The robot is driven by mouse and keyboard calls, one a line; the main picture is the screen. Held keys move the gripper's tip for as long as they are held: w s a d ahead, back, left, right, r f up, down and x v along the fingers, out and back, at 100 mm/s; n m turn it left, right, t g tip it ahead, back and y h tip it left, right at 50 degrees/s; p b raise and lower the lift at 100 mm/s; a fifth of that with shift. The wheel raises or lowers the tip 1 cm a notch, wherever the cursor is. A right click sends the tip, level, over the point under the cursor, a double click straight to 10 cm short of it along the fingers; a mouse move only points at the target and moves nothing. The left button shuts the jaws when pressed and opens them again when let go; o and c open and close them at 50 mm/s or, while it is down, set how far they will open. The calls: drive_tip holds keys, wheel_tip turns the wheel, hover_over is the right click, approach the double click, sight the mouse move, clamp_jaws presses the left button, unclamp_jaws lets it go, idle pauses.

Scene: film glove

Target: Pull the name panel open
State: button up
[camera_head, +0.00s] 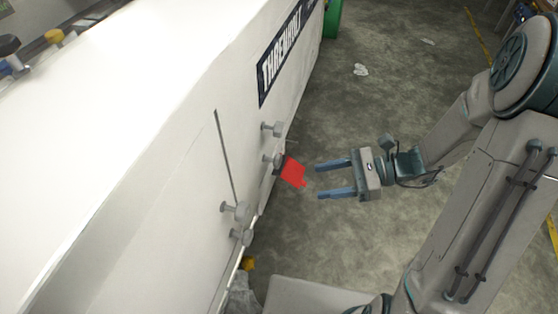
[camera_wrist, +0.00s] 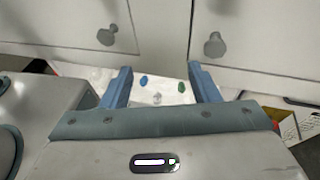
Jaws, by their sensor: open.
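The name panel is part of a long white front in the head view, and it bears a dark sign reading "THRENHOLT" (camera_head: 281,56). Grey knobs stick out of the front: a far upper knob (camera_head: 272,129), one just below it (camera_head: 273,159), and a nearer pair (camera_head: 237,212). In the wrist view a left knob (camera_wrist: 107,36) and a right knob (camera_wrist: 214,45) sit on either side of a vertical seam. My gripper (camera_head: 319,181) is open and empty, with blue fingers pointing at the front and apart from the knobs. Which knob belongs to the name panel is unclear.
A red object (camera_head: 292,172) shows between my fingertips and the front. A green object (camera_head: 332,18) stands at the front's far end. In the wrist view, small blue (camera_wrist: 144,80) and green (camera_wrist: 182,87) pieces show below the panels. The grey floor to the right is mostly clear.

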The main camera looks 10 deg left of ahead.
sight(281, 161)
drive_tip(key=w+f+m+t+y+b, duration=0.2)
drive_tip(key=w+f+m+t+y, duration=0.2)
drive_tip(key=w+f+m, duration=0.15)
drive_tip(key=shift+m, duration=0.55)
drive_tip(key=a, duration=0.4)
drive_tip(key=w+a, duration=0.1)
drive_tip(key=a, duration=0.8)
drive_tip(key=shift+w+a+r, duration=0.15)
drive_tip(key=shift+w+r, duration=0.1)
drive_tip(key=shift+r, duration=0.05)
clamp_jaws()
